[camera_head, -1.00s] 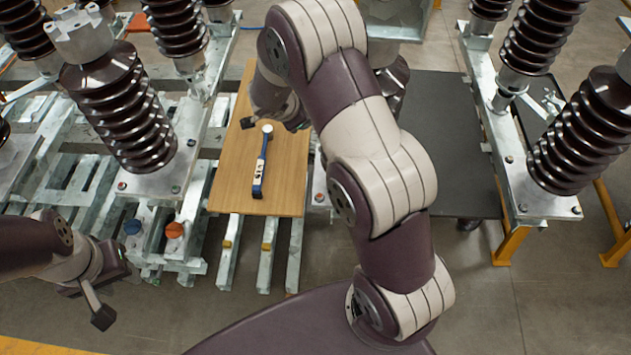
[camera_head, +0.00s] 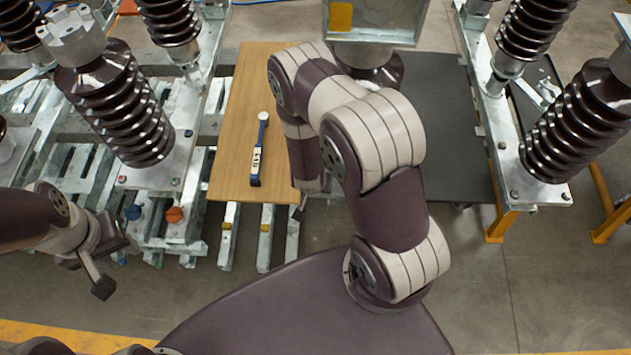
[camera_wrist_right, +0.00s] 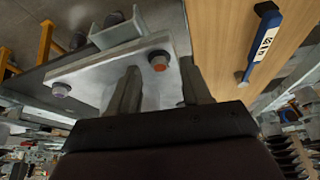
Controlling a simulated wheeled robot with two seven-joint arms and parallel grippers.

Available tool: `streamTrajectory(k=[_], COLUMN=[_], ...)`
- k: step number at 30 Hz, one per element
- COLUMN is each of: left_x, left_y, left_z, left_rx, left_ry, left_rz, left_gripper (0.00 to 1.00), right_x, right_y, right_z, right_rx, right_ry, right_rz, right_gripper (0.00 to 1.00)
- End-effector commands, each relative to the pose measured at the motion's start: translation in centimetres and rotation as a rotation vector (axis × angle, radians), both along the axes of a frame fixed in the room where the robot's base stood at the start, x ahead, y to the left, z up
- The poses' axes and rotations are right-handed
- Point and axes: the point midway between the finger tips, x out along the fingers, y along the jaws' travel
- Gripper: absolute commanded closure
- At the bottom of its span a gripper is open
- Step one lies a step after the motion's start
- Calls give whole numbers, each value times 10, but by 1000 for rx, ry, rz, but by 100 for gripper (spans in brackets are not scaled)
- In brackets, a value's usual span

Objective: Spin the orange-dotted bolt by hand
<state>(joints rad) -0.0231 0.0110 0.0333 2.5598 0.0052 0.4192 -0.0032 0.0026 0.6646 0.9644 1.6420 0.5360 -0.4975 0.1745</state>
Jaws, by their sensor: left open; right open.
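The orange-dotted bolt (camera_wrist_right: 158,62) stands on a grey metal plate (camera_wrist_right: 90,68) in the right wrist view. My right gripper (camera_wrist_right: 160,72) is open, its two fingers pointing at the plate. The bolt appears between the fingertips; I cannot tell how far below them it is. My own right arm hides this gripper and the bolt in the head view. My left gripper (camera_head: 111,271) is open and empty at the lower left of the head view, well away from that bolt.
A blue-handled torque wrench (camera_head: 258,150) lies on a wooden board (camera_head: 228,165); it also shows in the right wrist view (camera_wrist_right: 264,40). A second bolt (camera_wrist_right: 61,89) and a metal bracket (camera_wrist_right: 117,30) are on or beside the plate. Ribbed insulators (camera_head: 115,105) stand left.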

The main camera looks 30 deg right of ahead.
Motion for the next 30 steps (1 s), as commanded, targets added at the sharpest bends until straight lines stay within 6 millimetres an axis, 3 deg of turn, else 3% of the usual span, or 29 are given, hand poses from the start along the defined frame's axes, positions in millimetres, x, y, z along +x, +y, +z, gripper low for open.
streamTrajectory(k=[11,12,16,30], left_x=[0,0,0,0], left_y=[0,0,0,0], left_z=[1,1,1,2], left_rx=[0,0,0,0], left_ry=[0,0,0,0], left_rz=[0,0,0,0], left_gripper=[57,57,57,57], right_x=[3,3,3,4], right_y=[-2,-2,-2,-1], right_z=[-8,-8,-8,-7], right_rx=[-1,-1,-1,-1], right_ry=[-1,-1,-1,0], right_rz=[0,0,0,-86], right_gripper=[52,58,100,100])
